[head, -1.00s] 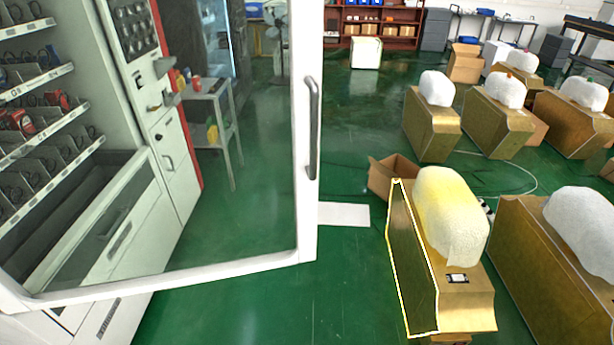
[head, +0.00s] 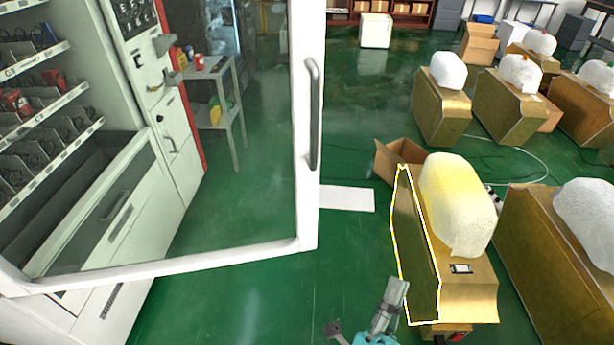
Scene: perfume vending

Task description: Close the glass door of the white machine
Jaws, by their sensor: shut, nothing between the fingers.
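The glass door (head: 308,215) of the white machine (head: 120,270) stands wide open in the head view. Its white frame reaches out from the machine at the left, and its free edge with a grey upright handle (head: 314,115) is near the middle of the picture. The machine's shelves and lower bin show behind the glass. My gripper (head: 394,294) shows at the bottom edge, right of the door's lower corner. It is shut and empty, and appears apart from the door and handle. Much of it is cut off by the picture edge.
A yellow-outlined box with a wrapped bundle (head: 458,205) stands right of my gripper, with more such boxes behind. An open carton (head: 398,158) and a white floor plate (head: 346,198) lie beyond. Green floor (head: 270,300) is clear below the door.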

